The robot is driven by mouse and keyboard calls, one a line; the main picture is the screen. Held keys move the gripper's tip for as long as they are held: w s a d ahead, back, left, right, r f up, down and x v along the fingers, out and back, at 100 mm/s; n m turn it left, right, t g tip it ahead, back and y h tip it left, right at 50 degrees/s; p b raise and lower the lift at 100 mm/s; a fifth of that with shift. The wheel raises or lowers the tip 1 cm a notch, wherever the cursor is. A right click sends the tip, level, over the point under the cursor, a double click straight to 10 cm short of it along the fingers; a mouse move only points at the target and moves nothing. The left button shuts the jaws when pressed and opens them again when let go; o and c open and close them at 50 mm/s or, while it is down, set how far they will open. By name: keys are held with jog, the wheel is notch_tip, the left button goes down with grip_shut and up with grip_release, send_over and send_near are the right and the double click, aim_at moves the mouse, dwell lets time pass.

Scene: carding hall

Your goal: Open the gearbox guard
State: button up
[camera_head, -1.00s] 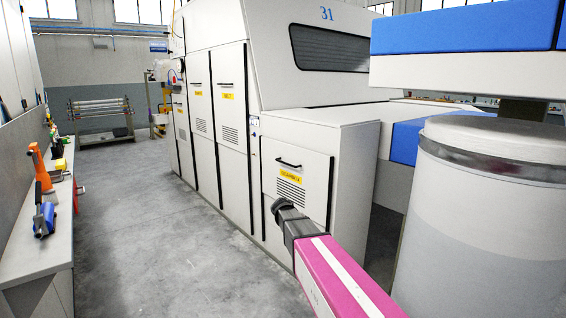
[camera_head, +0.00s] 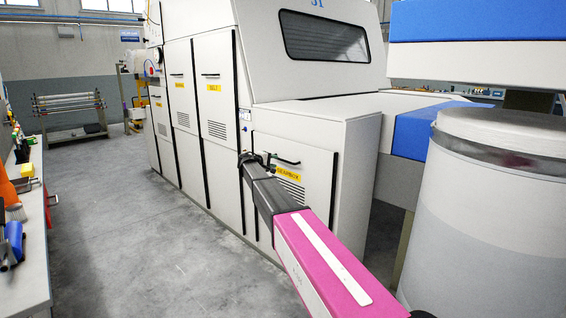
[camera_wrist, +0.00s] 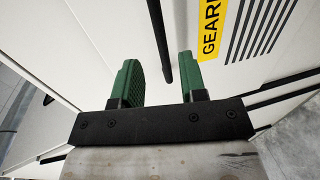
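The gearbox guard (camera_head: 318,165) is a white door panel on the low front part of the machine, and it looks shut. It has a black bar handle (camera_head: 285,160), a yellow label (camera_head: 291,174) and slots. My gripper (camera_head: 258,158) is at the guard's upper left in the head view, near the handle. In the wrist view my gripper (camera_wrist: 158,62) has its two green fingers apart. The black handle (camera_wrist: 160,45) shows between them, and the yellow label (camera_wrist: 211,30) is to the right. I cannot tell whether the fingers reach around the handle.
Tall white machine doors (camera_head: 218,90) stand left of the guard. A large pale can (camera_head: 490,210) stands at the right. A bench (camera_head: 38,240) with tools runs along the left edge. The grey floor (camera_head: 150,230) between bench and machine is clear.

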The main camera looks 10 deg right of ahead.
jog(key=x, duration=0.7)
jog(key=shift+w+d, duration=0.15)
jog(key=shift+d, duration=0.1)
grip_shut()
